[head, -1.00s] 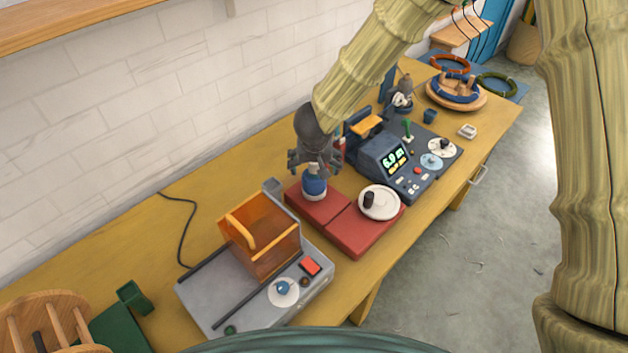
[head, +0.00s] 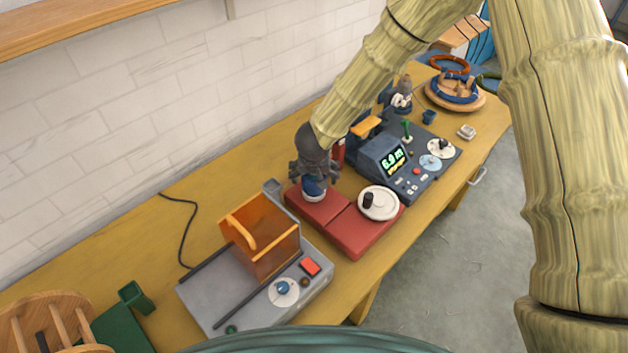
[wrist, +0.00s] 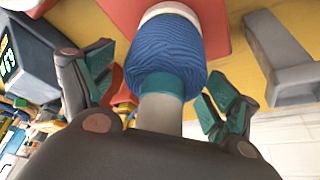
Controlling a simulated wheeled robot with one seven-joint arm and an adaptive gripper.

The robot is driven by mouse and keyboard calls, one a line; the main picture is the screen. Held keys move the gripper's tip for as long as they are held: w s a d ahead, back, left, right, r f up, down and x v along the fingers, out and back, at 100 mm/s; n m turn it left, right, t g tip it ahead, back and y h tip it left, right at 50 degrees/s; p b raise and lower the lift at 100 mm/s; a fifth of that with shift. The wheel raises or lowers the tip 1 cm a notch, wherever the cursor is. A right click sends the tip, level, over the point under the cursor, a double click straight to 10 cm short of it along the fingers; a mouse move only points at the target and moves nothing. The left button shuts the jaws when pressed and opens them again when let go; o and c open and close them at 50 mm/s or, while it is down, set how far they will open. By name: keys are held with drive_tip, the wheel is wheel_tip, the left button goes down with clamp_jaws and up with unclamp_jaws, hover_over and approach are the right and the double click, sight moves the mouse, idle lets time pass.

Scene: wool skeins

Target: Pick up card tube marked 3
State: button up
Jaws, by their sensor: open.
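A tube wound with blue wool (head: 313,187) stands on the left red pad (head: 322,208), its pale lower end on the pad. In the wrist view the blue wool (wrist: 166,55) has a teal band and a bare grey tube end (wrist: 160,112) towards my palm. My gripper (head: 314,176) is over the tube, and its open fingers (wrist: 165,92) are on either side of it, with gaps showing. I see no number 3 on the tube; any mark is hidden or turned away.
A white disc with a dark knob (head: 379,202) sits on the right red pad. A grey machine with an orange guard (head: 262,235) is at the front left. A dark blue console (head: 385,160) stands close on the right.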

drive_tip(key=c, duration=1)
